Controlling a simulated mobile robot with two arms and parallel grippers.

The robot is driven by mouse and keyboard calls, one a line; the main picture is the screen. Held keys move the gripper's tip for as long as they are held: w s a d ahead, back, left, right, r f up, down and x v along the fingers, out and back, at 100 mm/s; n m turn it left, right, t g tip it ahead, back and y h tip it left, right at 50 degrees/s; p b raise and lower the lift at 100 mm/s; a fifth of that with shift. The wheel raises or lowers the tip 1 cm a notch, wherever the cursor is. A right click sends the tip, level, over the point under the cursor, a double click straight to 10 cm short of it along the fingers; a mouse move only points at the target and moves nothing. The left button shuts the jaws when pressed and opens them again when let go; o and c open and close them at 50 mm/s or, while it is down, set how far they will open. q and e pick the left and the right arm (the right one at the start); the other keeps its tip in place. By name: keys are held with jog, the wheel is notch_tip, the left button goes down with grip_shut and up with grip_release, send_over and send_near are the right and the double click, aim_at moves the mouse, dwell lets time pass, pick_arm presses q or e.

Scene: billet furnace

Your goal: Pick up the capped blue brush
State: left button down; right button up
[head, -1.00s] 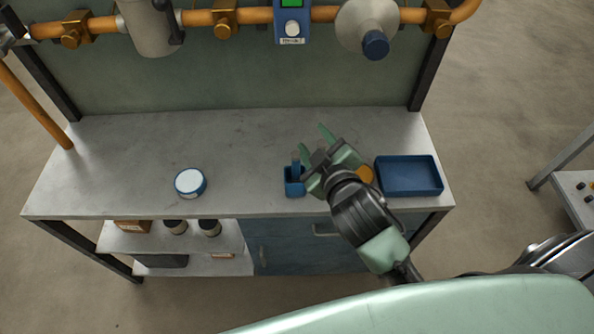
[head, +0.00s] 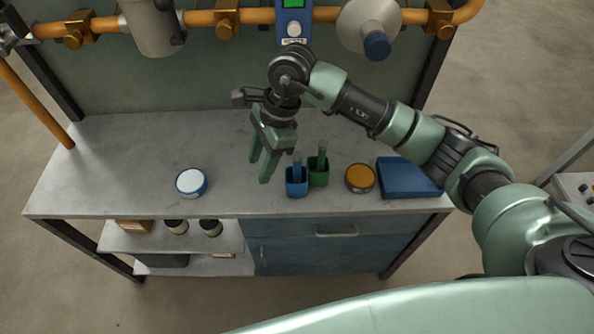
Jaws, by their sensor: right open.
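A blue brush (head: 297,168) stands upright in a small blue holder (head: 297,187) near the front middle of the bench. Whether the brush has a cap is too small to tell. My right gripper (head: 259,173) is open and empty, its green fingers pointing down to the left of the blue holder and apart from it. My left gripper is not in view.
A green holder (head: 318,178) with a green brush (head: 322,155) stands close beside the blue one. To the right are an orange-topped tin (head: 360,178) and a blue tray (head: 402,188). A white-and-blue round tin (head: 190,182) lies left. Pipework (head: 200,18) runs across the back.

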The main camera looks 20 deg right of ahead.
aim_at(297, 165)
jog(key=d+h, duration=0.1)
jog(key=d, duration=0.1)
jog(key=w+d+h, duration=0.1)
jog(key=d, duration=0.2)
jog(key=w+d+h, duration=0.1)
jog(key=d+h, duration=0.1)
jog(key=d, duration=0.1)
jog(key=shift+w+d+r, duration=0.15)
jog(key=shift+d+r, duration=0.1)
jog(key=shift+r, duration=0.1)
jog(key=f, duration=0.2)
jog(key=f+p, duration=0.1)
jog(key=f, duration=0.1)
jog(key=f+p, duration=0.1)
jog(key=f, duration=0.1)
jog(key=shift+s+d+f, duration=0.1)
jog(key=shift+s, duration=0.2)
jog(key=shift+w+f, duration=0.1)
jog(key=shift+f, duration=0.6)
grip_shut()
